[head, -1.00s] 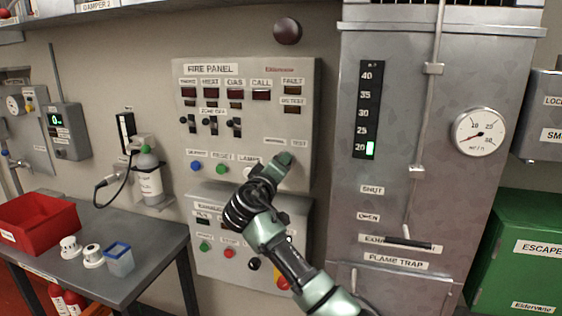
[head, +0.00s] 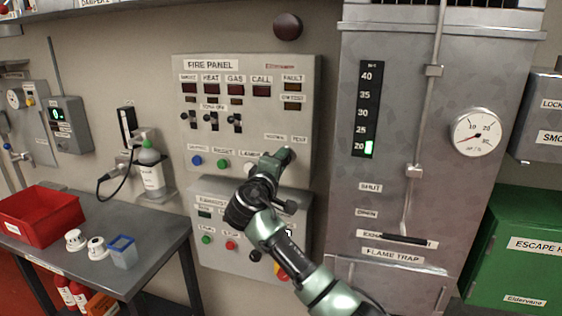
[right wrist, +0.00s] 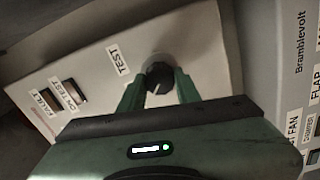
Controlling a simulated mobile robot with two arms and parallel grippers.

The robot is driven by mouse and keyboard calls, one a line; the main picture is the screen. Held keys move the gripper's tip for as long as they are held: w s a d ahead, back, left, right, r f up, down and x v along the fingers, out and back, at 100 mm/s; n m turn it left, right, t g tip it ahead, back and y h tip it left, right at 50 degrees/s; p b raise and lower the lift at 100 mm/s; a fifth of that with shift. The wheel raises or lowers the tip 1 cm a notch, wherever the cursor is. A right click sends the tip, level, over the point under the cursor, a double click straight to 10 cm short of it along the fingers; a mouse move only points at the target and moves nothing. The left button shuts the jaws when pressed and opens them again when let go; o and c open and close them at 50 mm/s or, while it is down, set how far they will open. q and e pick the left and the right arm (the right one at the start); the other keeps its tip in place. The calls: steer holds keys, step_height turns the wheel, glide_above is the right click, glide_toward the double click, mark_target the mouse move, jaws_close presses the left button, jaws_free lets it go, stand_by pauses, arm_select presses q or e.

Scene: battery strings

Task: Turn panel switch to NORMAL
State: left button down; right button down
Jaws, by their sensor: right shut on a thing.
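The fire panel (head: 297,105) is a grey wall box with labels, dark displays and several toggles. Its switch is a round dark knob (right wrist: 158,76) at the lower right of the panel, below the small NORMAL label (head: 273,137) and TEST label (head: 299,140). The TEST label also shows beside the knob in the right wrist view (right wrist: 118,60). My right gripper (head: 284,158) is at the knob, its two green fingers shut on either side of it in the right wrist view (right wrist: 158,92). The gripper hides the knob in the head view, and its pointing direction is unclear. My left gripper is not in view.
A second panel (head: 215,262) with coloured buttons sits just below, behind my right forearm. A tall metal cabinet (head: 400,170) with a gauge (head: 477,132) stands to the right. A table (head: 150,248) with a red bin (head: 40,215) is at lower left.

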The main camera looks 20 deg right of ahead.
steer(key=c, duration=1)
jaws_free()
steer(key=b+v, duration=0.2)
steer(key=v, duration=0.5)
steer(key=shift+s+a+b, duration=0.3)
steer(key=shift+b, duration=0.05)
